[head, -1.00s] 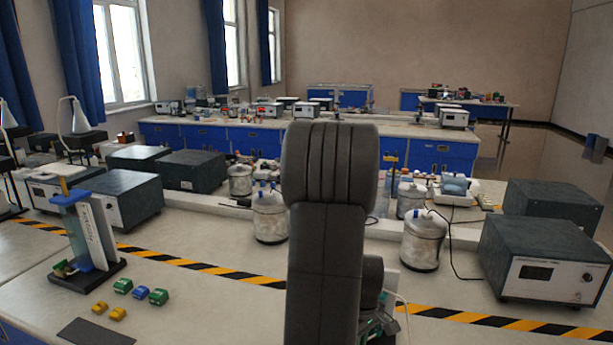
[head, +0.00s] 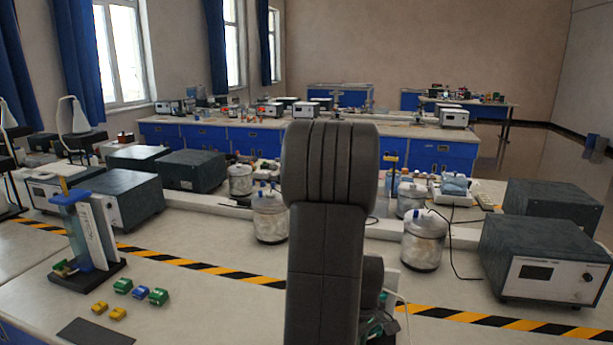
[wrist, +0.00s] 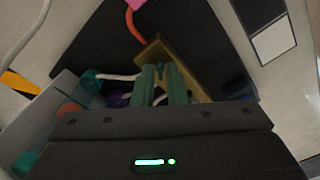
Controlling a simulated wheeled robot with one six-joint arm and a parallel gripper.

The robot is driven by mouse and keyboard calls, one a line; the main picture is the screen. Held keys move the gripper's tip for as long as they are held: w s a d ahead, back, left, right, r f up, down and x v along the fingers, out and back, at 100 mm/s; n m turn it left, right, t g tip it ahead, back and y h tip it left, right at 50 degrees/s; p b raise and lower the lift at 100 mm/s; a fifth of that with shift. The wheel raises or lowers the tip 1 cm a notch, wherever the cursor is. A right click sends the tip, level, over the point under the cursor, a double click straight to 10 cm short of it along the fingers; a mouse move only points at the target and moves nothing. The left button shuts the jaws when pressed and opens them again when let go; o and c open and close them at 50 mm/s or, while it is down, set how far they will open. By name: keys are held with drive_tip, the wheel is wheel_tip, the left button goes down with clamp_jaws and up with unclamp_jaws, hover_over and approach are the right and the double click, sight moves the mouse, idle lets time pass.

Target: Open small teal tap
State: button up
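In the wrist view my gripper (wrist: 163,72) points at a dark-based device. Its two green fingers stand close together with a narrow gap between them. A small teal bit shows at the fingertips, but I cannot tell whether they grip it. A teal knob (wrist: 88,81) with a white tube sits to the left of the fingers. Another teal piece (wrist: 25,162) is at the lower left, partly cut off. I cannot tell for sure which is the small teal tap. In the head view my arm hides the gripper and most of the device.
A yellow-brown block (wrist: 185,72) stands just behind the fingers, with an orange tube (wrist: 134,24) above it. In the head view, a blue-topped stand (head: 88,235) and several small coloured blocks (head: 140,292) are on the left bench. Metal canisters (head: 424,242) stand behind.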

clamp_jaws()
